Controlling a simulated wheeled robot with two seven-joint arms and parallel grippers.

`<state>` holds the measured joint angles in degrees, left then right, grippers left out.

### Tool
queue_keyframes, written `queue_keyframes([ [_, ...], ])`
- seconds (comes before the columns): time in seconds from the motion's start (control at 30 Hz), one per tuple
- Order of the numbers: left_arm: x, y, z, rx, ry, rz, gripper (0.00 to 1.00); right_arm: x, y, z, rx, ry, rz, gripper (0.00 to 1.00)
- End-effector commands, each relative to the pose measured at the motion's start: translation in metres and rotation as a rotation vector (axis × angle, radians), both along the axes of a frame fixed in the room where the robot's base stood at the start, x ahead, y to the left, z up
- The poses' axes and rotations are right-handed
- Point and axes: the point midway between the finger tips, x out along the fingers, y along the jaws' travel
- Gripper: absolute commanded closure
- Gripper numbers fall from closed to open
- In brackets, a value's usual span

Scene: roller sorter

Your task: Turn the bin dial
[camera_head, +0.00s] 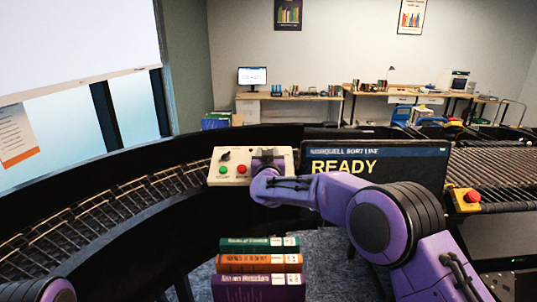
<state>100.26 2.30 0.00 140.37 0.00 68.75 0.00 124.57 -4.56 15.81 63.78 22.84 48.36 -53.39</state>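A cream control box (213,180) stands on the dark conveyor frame at the middle of the view. Its left part shows a small black knob (226,157), a green button (223,169) and a red button (241,169). My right arm comes in from the right, and my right gripper (268,158) is at the right part of the box, covering much of it. The bin dial cannot be made out for certain; it may be hidden behind this gripper. The gripper's fingers are too small and covered to tell open from shut. My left gripper is out of view.
A screen (420,162) reading READY stands right of the box. A curved roller conveyor (98,214) runs at left, with more rollers (490,168) at right. A red stop button (473,196) sits on a yellow base. Stacked books (258,263) are in front.

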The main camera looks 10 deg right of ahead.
Motion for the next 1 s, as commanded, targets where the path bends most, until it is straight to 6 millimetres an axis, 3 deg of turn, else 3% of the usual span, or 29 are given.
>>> queue_keyframes([
  [0.43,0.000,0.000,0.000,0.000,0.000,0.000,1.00,0.001,-0.001,0.002,0.006,-0.004,-0.013,0.88],
  [0.47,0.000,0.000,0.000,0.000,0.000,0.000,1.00,0.001,-0.001,0.002,0.006,-0.004,-0.013,0.51],
  [0.5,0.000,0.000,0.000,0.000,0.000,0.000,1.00,0.001,-0.001,0.002,0.006,-0.004,-0.013,0.38],
  [0.53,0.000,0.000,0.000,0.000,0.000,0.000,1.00,0.001,-0.001,0.002,0.005,-0.004,-0.013,0.32],
  [0.83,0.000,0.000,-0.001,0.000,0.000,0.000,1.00,-0.001,0.000,0.000,0.004,-0.002,-0.011,0.32],
  [1.0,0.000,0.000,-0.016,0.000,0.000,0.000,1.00,-0.020,0.005,-0.004,0.002,-0.001,-0.010,0.32],
])
